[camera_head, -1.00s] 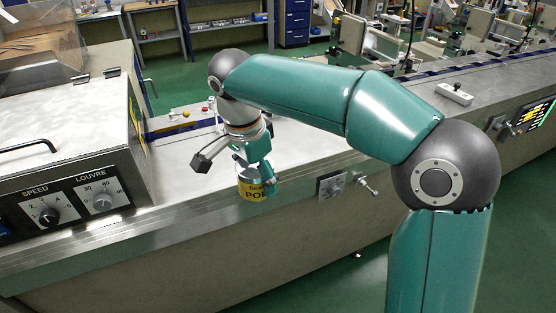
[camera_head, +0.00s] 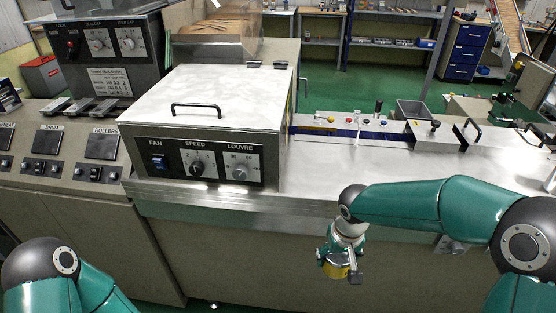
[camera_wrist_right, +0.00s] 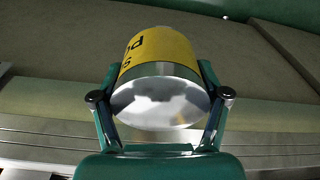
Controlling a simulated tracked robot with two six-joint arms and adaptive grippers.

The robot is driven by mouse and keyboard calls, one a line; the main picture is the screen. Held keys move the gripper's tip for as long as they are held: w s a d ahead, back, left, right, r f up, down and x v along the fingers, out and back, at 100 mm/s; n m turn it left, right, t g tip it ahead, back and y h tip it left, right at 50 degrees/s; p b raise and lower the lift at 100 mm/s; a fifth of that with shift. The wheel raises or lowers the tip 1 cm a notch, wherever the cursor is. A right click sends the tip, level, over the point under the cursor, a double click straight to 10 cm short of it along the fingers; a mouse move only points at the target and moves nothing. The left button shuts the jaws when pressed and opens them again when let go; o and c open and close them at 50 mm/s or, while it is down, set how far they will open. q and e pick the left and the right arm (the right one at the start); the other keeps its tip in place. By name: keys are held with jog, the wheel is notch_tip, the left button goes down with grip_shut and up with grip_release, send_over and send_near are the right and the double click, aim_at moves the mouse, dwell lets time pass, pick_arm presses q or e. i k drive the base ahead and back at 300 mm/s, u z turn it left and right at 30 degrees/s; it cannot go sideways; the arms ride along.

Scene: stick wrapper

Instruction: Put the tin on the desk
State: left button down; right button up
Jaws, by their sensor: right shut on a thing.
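My right gripper (camera_head: 341,270) is shut on a small tin with a yellow label (camera_head: 334,271). The tin hangs in front of the machine's front edge, clear of any surface that I can see. In the right wrist view, the tin (camera_wrist_right: 160,92) sits between the two fingers of the right gripper (camera_wrist_right: 160,100), with its bare metal end towards the camera and dark lettering on the yellow label. My left arm shows at the lower left of the head view, but its gripper is out of frame. I cannot make out a desk for certain.
A steel machine top (camera_head: 300,190) runs along behind the tin. A hooded box with FAN, SPEED and LOUVRE controls (camera_head: 215,110) stands on it to the left. A panel with switches (camera_head: 60,150) lies further left. Blue drawers (camera_head: 467,50) and shelving (camera_head: 395,42) stand at the back.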

aim_at(28, 110)
jog(key=z, duration=0.05)
jog(key=k, duration=0.6)
jog(key=u, duration=0.4)
jog(key=i, duration=0.65)
jog(key=u, duration=1.15)
jog(key=i, duration=1.1)
jog(key=u, duration=0.75)
jog(key=i, duration=1.45)
jog(key=z, duration=0.2)
